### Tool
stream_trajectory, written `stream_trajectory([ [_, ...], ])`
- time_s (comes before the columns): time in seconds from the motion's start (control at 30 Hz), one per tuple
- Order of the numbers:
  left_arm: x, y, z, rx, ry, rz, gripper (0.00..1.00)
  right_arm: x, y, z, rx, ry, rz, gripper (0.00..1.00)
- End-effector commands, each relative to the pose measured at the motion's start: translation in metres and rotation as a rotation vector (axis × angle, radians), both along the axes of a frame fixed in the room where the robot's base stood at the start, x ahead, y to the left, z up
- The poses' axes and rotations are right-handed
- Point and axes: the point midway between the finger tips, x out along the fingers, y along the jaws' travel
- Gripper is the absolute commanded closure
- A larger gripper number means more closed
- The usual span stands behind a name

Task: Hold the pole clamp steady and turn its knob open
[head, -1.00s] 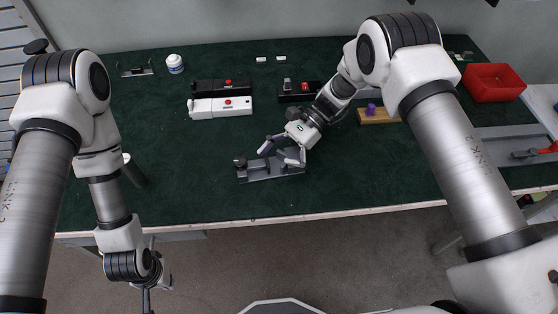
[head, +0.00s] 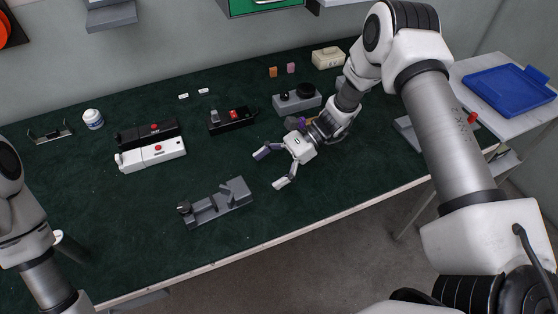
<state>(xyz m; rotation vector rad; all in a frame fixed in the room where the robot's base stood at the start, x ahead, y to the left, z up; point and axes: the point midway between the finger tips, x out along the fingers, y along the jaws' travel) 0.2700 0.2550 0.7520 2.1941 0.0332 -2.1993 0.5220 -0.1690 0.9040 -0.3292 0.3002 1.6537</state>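The grey pole clamp (head: 215,204) lies on the dark green table top near its front edge. A dark round knob (head: 184,208) stands at its left end, and a taller block is at its right end. My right gripper (head: 272,168) is open and empty, to the right of and slightly behind the clamp, apart from it. Its fingers point left. Whether the knob is turned cannot be told.
Behind the clamp lie a white housing (head: 152,155), a black one (head: 147,133) and a smaller black device (head: 232,118) with a red button. A dark upright cylinder (head: 75,247) with a white top stands left. A grey device (head: 297,101) stands at the back.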

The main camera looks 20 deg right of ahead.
Motion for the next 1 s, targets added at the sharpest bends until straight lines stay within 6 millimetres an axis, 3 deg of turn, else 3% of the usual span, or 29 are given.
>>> stream_trajectory([
  [0.1,0.0,0.0,0.0,0.0,0.0,0.0,1.0,-0.005,0.027,-0.011,-0.001,0.004,0.006,0.04],
  [0.3,0.0,0.0,0.0,0.0,0.0,0.0,1.0,-0.008,0.063,-0.026,0.0,0.001,0.005,0.04],
  [0.43,0.0,0.0,0.0,0.0,0.0,0.0,1.0,-0.009,0.073,-0.03,0.0,0.001,0.003,0.04],
  [0.7,0.0,0.0,0.0,0.0,0.0,0.0,1.0,-0.009,0.075,-0.031,0.001,0.001,0.002,0.04],
  [0.9,0.0,0.0,0.0,0.0,0.0,0.0,1.0,-0.009,0.074,-0.031,0.001,0.001,0.002,0.75],
  [0.93,0.0,0.0,0.0,0.0,0.0,0.0,1.0,-0.009,0.074,-0.031,0.001,0.001,0.002,0.82],
  [0.97,0.0,0.0,0.0,0.0,0.0,0.0,1.0,-0.009,0.074,-0.031,0.001,0.001,0.002,0.82],
  [1.0,0.0,0.0,0.0,0.0,0.0,0.0,1.0,-0.009,0.074,-0.031,0.001,0.001,0.002,0.3],
])
